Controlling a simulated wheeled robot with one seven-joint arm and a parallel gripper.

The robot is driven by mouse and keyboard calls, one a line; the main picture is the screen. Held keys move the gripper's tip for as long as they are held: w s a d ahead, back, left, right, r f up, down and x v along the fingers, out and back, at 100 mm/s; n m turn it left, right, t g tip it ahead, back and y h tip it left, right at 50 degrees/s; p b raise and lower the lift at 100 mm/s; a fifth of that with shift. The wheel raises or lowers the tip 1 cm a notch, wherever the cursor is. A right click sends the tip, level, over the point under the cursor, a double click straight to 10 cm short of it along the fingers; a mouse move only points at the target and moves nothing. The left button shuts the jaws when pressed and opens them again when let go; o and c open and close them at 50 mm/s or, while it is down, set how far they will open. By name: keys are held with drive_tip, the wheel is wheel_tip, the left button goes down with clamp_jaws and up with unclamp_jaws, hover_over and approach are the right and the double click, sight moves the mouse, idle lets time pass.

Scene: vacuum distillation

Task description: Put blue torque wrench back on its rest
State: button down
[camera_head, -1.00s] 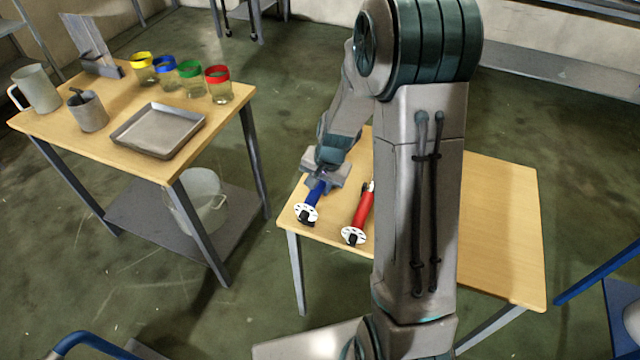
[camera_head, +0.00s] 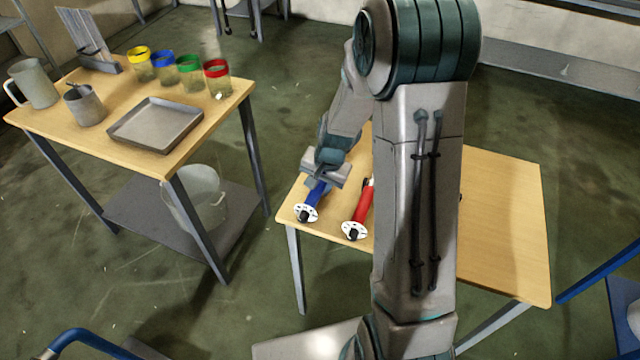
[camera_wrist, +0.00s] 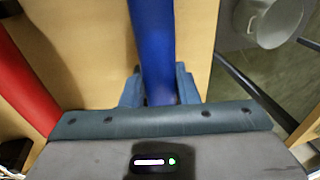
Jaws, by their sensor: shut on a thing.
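The blue torque wrench (camera_head: 314,193) is at the left end of the right-hand wooden table, its white disc end toward the front edge. My gripper (camera_head: 322,180) is over it, fingers pointing down. In the wrist view the blue handle (camera_wrist: 152,45) runs between the two fingers of my gripper (camera_wrist: 158,88), which are shut on it. I cannot tell whether the wrench touches the tabletop. Its far end is hidden under my gripper, and no rest for it can be made out.
A red wrench (camera_head: 361,205) lies close to the right of the blue one. The wooden table (camera_head: 505,220) is bare on its right side. A second table at left holds a metal tray (camera_head: 156,124), several colour-rimmed jars, a mug and a jug (camera_head: 36,84).

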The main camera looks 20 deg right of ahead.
drive_tip(key=shift+f, duration=0.15)
drive_tip(key=c, duration=1)
unclamp_jaws()
drive_tip(key=shift+c, duration=0.2)
drive_tip(key=shift+s, duration=0.1)
drive_tip(key=v, duration=1.4)
drive_tip(key=shift+p, duration=0.3)
drive_tip(key=s+a+r+n+p, duration=0.1)
drive_tip(key=s+r+n, duration=0.2)
drive_tip(key=s, duration=0.5)
drive_tip(key=s+a+r+n+h+p, duration=0.1)
drive_tip(key=s+r+n, duration=0.3)
drive_tip(key=s, duration=0.5)
drive_tip(key=shift+s+r+t+h, duration=0.3)
drive_tip(key=shift+r, duration=0.4)
